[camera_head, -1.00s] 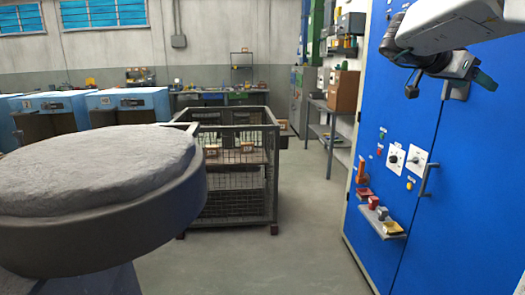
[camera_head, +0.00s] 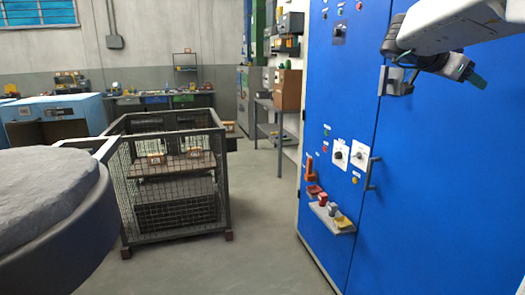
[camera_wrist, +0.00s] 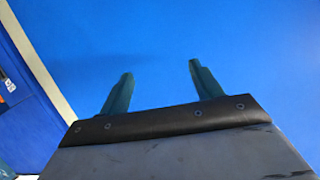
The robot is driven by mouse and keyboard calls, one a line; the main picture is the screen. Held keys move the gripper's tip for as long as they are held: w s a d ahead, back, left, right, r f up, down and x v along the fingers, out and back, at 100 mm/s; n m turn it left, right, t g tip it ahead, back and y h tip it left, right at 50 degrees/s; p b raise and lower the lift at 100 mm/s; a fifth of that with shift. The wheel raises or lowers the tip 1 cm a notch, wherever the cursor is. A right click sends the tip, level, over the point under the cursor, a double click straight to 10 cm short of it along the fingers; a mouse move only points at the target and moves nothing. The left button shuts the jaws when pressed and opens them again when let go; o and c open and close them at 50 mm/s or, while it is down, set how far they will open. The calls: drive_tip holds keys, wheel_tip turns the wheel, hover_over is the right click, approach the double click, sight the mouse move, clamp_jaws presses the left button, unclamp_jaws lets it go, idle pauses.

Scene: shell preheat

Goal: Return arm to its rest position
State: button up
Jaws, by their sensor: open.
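My gripper (camera_wrist: 157,92) shows in the wrist view with its two dark green fingers spread apart and nothing between them. It faces the plain blue surface of the cabinet. In the head view my arm reaches in from the upper right, and my gripper (camera_head: 477,80) is at its end, in front of the blue cabinet (camera_head: 440,190). Only part of the fingers shows there.
A wire mesh crate (camera_head: 222,185) stands on the floor at centre left. A round grey-topped drum (camera_head: 40,190) is close at the left. A small shelf (camera_head: 343,226) with several small items juts from the cabinet. Floor between crate and cabinet is clear.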

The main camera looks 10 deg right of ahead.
drive_tip(key=w+a+n+t+y, duration=0.4)
drive_tip(key=w+a+n+t, duration=0.4)
drive_tip(key=w+t, duration=0.45)
drive_tip(key=s+a+f+n+y, duration=0.1)
drive_tip(key=a+f+n+y, duration=0.3)
drive_tip(key=a, duration=0.5)
drive_tip(key=s+a+f+n+y, duration=0.2)
drive_tip(key=a+f+y, duration=0.3)
drive_tip(key=a, duration=0.3)
drive_tip(key=s+a+f+n+g+y, duration=0.35)
drive_tip(key=s+a+f+g, duration=0.25)
drive_tip(key=s+a+f, duration=0.45)
drive_tip(key=s+f+n+g+h, duration=0.1)
drive_tip(key=s+f, duration=0.3)
drive_tip(key=s, duration=0.6)
drive_tip(key=s+f+n+g+h, duration=0.1)
drive_tip(key=s+f+g, duration=0.2)
drive_tip(key=s, duration=0.8)
drive_tip(key=shift+s+d+f+n+g, duration=0.2)
drive_tip(key=shift+d+f+n+g, duration=0.2)
drive_tip(key=shift+g, duration=0.25)
